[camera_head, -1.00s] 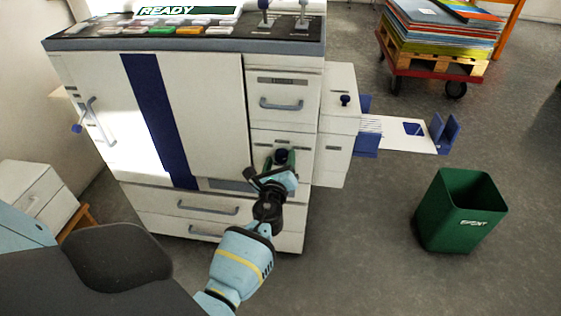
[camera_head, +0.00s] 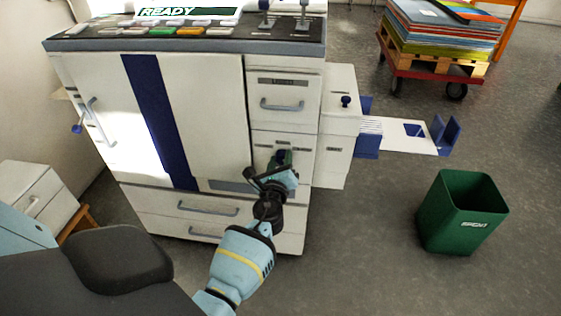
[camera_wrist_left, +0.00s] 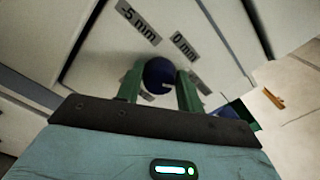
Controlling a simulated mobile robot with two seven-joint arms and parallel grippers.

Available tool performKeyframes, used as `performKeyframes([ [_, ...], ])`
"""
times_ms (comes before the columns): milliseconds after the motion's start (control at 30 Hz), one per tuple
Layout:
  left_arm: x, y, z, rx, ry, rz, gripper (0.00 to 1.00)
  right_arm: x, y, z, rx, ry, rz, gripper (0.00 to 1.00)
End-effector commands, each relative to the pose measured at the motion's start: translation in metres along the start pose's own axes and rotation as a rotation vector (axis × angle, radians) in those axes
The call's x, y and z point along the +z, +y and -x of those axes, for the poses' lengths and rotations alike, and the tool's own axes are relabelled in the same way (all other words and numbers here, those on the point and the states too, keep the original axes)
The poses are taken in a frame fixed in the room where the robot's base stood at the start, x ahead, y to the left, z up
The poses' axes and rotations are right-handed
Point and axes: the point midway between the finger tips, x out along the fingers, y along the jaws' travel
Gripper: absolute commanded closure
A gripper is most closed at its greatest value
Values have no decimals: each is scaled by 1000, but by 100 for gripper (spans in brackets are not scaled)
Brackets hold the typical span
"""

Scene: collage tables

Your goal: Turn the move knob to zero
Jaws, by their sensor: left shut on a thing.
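The move knob (camera_wrist_left: 159,75) is a round dark blue knob on the white front panel of the machine. In the left wrist view it sits between the two green fingers of my left gripper (camera_wrist_left: 160,84), which is shut on it. Labels "-5 mm" (camera_wrist_left: 138,22) and "0 mm" (camera_wrist_left: 185,47) are printed above it, and a further label is partly hidden by the knob and fingers. In the head view my left gripper (camera_head: 280,160) is at the panel below the right drawer handle and mostly hides the knob. My right gripper is not in view.
The white machine (camera_head: 205,100) has a cabinet door, drawers and a top control panel reading READY (camera_head: 170,11). A side tray (camera_head: 395,134) sticks out at right. A green bin (camera_head: 462,212) stands on open floor. A loaded cart (camera_head: 437,70) is at the back right.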

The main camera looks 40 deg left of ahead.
Motion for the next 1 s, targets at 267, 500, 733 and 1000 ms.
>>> performKeyframes([
  [267, -3, 2, 0, -1, 2, 157, 86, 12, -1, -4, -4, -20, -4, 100],
  [500, -4, 3, 0, -1, 3, 378, 86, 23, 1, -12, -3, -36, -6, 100],
  [733, -5, 4, 0, 1, 3, 596, 86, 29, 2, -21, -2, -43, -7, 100],
  [1000, -4, 4, 0, 1, 3, 814, 86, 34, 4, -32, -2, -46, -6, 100],
])
